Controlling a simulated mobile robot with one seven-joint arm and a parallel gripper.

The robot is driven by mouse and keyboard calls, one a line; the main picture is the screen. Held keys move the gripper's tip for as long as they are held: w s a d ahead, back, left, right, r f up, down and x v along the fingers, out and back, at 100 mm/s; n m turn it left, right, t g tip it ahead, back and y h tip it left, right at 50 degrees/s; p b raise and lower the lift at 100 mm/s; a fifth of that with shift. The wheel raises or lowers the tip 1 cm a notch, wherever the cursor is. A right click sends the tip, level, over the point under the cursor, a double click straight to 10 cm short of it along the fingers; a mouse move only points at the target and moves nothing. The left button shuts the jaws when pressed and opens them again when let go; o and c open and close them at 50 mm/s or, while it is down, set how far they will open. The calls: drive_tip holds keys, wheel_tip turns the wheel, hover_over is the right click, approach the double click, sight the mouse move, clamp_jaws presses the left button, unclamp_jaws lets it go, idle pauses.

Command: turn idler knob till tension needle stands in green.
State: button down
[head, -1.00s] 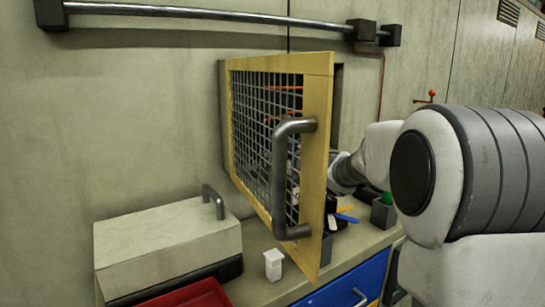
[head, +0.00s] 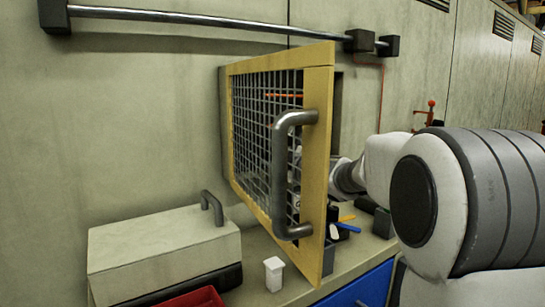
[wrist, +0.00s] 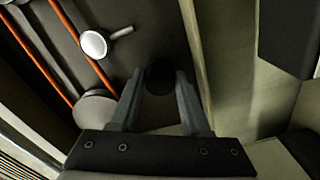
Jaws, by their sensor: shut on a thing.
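In the wrist view my gripper (wrist: 160,78) has its two fingers on either side of a dark round knob (wrist: 160,71), shut on it. The knob stands against a dark panel. A pale round disc (wrist: 93,44) with a short arm sits up and left of it, and a grey disc (wrist: 95,108) lies lower left. In the head view my gripper is hidden behind the open yellow-framed mesh door (head: 317,150). I cannot make out a tension needle or green zone in either view.
Orange strands (wrist: 50,66) run past the discs, left of my fingers. The door's grey handle (head: 282,175) juts toward the camera. A grey box (head: 160,245), white container (head: 274,273), red tray (head: 195,299) and blue and yellow tools (head: 347,227) are on the bench below.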

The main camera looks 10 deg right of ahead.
drive_tip(key=shift+c, duration=1.9)
unclamp_jaws()
drive_tip(key=p+v, duration=0.2)
drive_tip(key=v, duration=1.5)
drive_tip(key=shift+s, duration=0.25)
drive_tip(key=shift+d, duration=0.1)
